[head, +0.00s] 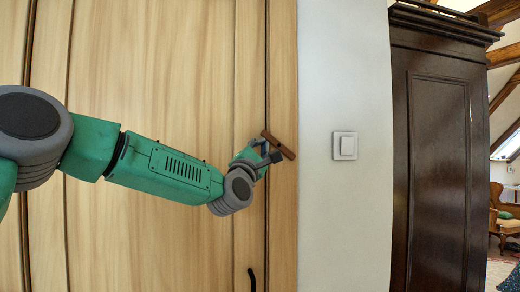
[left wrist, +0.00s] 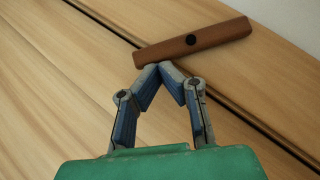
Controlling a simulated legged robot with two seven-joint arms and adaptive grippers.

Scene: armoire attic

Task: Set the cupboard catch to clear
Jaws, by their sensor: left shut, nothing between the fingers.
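The cupboard catch is a brown wooden bar (head: 281,147) with a dark round pivot, mounted on the pale wood strip beside the door. It sits tilted, its upper-left end at the dark seam and its lower-right end over the strip. In the left wrist view the catch (left wrist: 215,37) runs slantwise, and its left end reaches over the seam. My left gripper (head: 267,152) is shut and empty, just below and left of the catch. In the left wrist view its fingertips (left wrist: 164,70) meet close to the bar's lower edge; I cannot tell whether they touch. My right gripper is not in view.
The pale cupboard door (head: 170,90) fills the left, with a dark handle (head: 251,279) low near the seam. A white wall with a light switch (head: 345,146) is right of the strip. A dark armoire (head: 438,150) stands further right.

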